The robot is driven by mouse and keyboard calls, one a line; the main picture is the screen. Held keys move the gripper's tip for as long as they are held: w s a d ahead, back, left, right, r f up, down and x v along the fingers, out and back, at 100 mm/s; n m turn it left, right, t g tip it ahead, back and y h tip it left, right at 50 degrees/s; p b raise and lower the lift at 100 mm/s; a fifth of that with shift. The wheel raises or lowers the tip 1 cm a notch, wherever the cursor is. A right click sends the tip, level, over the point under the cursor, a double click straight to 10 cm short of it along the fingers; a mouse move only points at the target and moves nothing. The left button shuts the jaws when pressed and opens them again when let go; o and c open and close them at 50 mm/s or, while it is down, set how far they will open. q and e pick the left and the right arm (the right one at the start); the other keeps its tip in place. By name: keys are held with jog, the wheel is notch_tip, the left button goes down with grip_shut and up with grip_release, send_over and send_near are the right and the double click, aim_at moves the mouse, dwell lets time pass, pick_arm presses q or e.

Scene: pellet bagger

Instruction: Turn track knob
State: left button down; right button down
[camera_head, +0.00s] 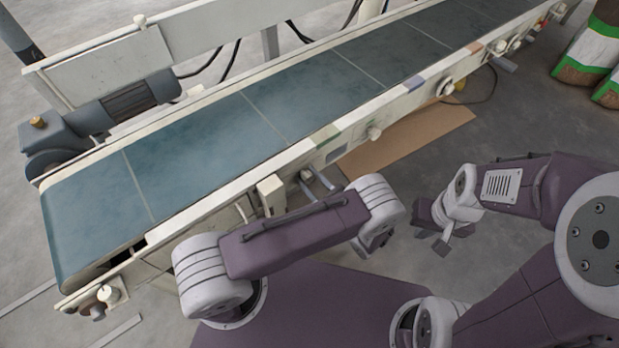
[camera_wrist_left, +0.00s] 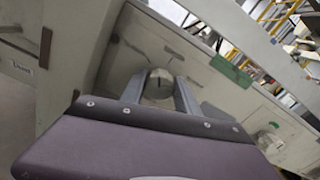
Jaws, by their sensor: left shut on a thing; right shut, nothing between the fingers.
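The knob (camera_wrist_left: 157,84) is round and pale with a dark line across its face, on the side of the conveyor frame. In the left wrist view my left gripper (camera_wrist_left: 156,91) has one grey finger on each side of it and is shut on it. In the head view the left gripper (camera_head: 314,183) reaches the conveyor's near side rail, and the knob there (camera_head: 306,175) is small and partly hidden by the fingers. My right gripper (camera_head: 441,237) is shut and empty, above the floor to the right, away from the conveyor.
The conveyor's blue belt (camera_head: 200,145) runs diagonally across the head view. A pale box (camera_head: 271,194) hangs left of the left gripper. Cardboard (camera_head: 405,142) lies on the floor; bags (camera_head: 594,50) stand far right.

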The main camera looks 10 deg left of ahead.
pick_arm(q)
jog(key=c, duration=0.9)
grip_release()
jog(key=p+v, duration=0.2)
jog(key=v, duration=0.7)
jog(key=shift+p, duration=0.4)
